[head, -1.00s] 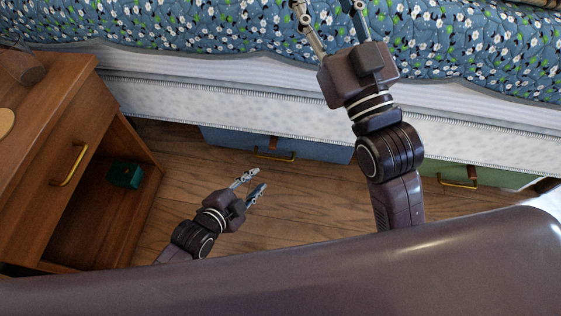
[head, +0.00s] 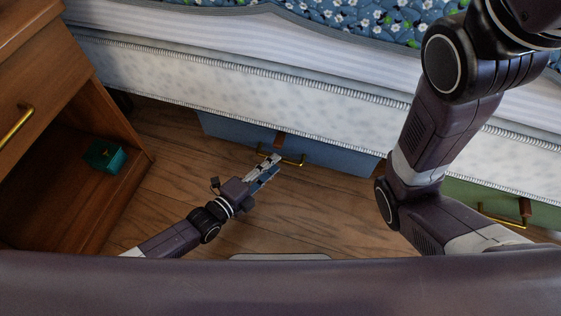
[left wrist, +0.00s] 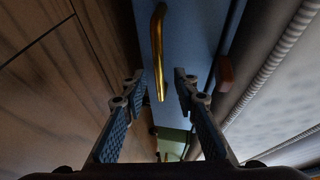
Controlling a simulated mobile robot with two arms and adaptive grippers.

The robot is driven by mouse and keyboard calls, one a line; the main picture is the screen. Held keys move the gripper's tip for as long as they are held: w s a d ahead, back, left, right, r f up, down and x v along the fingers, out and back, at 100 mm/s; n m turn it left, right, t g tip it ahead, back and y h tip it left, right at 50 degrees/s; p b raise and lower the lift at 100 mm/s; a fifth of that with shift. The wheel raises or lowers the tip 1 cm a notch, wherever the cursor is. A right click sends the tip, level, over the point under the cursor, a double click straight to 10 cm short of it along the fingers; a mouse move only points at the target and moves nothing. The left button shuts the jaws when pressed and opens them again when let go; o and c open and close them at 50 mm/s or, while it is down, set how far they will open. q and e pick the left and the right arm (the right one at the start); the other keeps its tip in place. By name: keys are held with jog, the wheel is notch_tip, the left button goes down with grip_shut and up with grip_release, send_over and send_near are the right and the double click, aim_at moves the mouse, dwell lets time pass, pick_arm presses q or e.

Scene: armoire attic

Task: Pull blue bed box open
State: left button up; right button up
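The blue bed box (head: 340,158) sits under the bed, with only its front face showing in the head view. Its brass handle (head: 292,162) is on that face; in the left wrist view the handle (left wrist: 157,50) runs upright on the blue front (left wrist: 193,30). My left gripper (head: 270,165) is at the handle's left end. In the left wrist view its fingers (left wrist: 158,84) are apart, with the handle's near end between them and no clear contact. My right arm crosses the right side of the head view, and its gripper is out of frame.
A green box (head: 470,200) with a brass handle is under the bed to the right. A wooden nightstand (head: 125,190) stands at left, with a teal box (head: 104,156) in its open compartment. The bed's pale side (head: 240,100) overhangs the boxes. Wooden floor (head: 290,220) is clear before the blue box.

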pick_arm(q)
jog(key=shift+b+x, duration=0.85)
jog(key=shift+x, duration=1.1)
jog(key=shift+c, duration=0.4)
grip_shut()
